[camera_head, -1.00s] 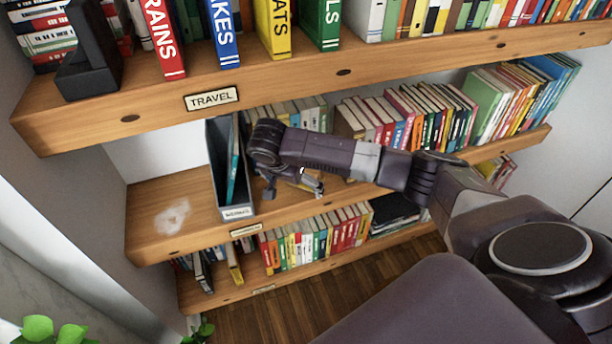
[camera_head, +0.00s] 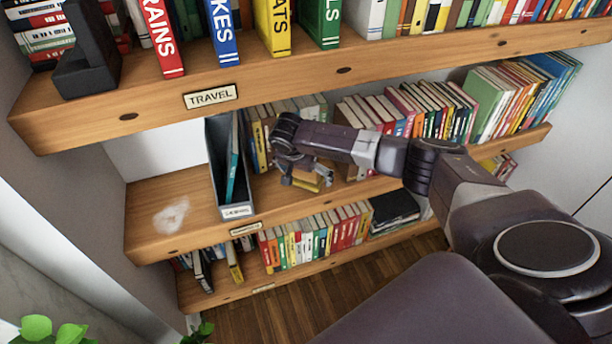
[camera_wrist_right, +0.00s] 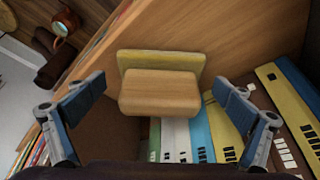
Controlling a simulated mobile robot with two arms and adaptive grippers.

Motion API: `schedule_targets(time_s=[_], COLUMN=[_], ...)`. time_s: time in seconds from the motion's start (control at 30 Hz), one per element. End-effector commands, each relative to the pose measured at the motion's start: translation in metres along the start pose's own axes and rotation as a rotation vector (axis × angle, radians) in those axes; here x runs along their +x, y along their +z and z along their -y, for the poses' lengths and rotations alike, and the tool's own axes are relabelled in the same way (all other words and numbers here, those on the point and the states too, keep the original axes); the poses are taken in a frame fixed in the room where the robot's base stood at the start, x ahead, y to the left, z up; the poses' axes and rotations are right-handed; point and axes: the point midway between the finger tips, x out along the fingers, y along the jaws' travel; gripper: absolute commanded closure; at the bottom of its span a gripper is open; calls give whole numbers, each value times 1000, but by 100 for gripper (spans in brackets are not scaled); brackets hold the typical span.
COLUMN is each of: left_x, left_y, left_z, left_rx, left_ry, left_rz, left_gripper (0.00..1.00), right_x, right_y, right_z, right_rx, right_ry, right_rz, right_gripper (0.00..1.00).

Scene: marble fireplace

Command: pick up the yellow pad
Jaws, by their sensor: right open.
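The yellow pad (camera_wrist_right: 161,60) shows in the right wrist view as a flat yellow-green slab with a tan wooden block (camera_wrist_right: 160,92) on its near side. I cannot tell whether the two are joined. In the head view a yellow patch of the pad (camera_head: 308,182) shows on the middle shelf, partly hidden by my right gripper (camera_head: 306,178). In the right wrist view my right gripper (camera_wrist_right: 161,86) is open, with one finger on each side of the block and pad, apart from both. My left gripper is not in view.
A grey magazine file (camera_head: 236,211) stands left of my right gripper on the middle shelf (camera_head: 150,190). Upright books (camera_wrist_right: 190,140) stand close by. The upper shelf (camera_head: 110,115) overhangs from above.

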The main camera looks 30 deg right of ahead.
Motion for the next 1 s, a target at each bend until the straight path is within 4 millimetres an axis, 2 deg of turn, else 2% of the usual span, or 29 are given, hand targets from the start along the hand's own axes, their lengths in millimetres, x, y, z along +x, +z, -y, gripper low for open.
schedule_targets(time_s=[0.1, 0.57, 0.83, 1.0], left_x=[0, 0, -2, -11], left_y=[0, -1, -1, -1], left_z=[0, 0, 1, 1], left_rx=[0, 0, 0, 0], left_ry=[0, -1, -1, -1], left_rz=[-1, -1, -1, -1], left_gripper=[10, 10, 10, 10], right_x=[0, -1, -2, -8], right_y=[0, 0, -2, -10], right_z=[0, 0, 0, -2], right_rx=[0, 0, 0, 1], right_ry=[-1, -1, -1, -2], right_rz=[0, 0, 0, 0], right_gripper=[4, 53, 53, 53])
